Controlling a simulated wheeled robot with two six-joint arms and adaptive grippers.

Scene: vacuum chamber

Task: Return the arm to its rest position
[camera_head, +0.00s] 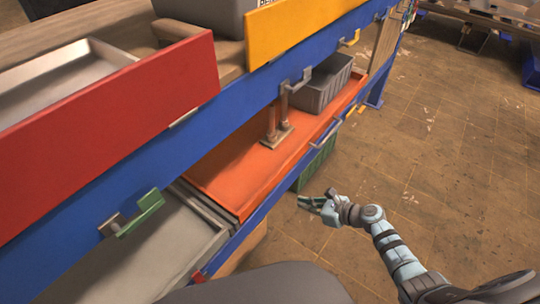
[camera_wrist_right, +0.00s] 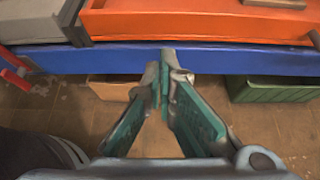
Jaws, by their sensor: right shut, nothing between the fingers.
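My right arm (camera_head: 397,254) comes in from the lower right in the head view and reaches out over the floor. My right gripper (camera_head: 311,201) is beside the blue bench edge, with no object in it. In the right wrist view its two teal fingers (camera_wrist_right: 165,85) meet at the tips, in front of the blue rail (camera_wrist_right: 110,57). My left gripper does not show in either view.
A blue bench frame (camera_head: 172,147) runs diagonally, with an orange shelf (camera_head: 235,165), a grey bin (camera_head: 325,87) and red and yellow panels above. A green crate (camera_head: 314,170) stands under the shelf. The tiled floor (camera_head: 440,160) to the right is mostly clear.

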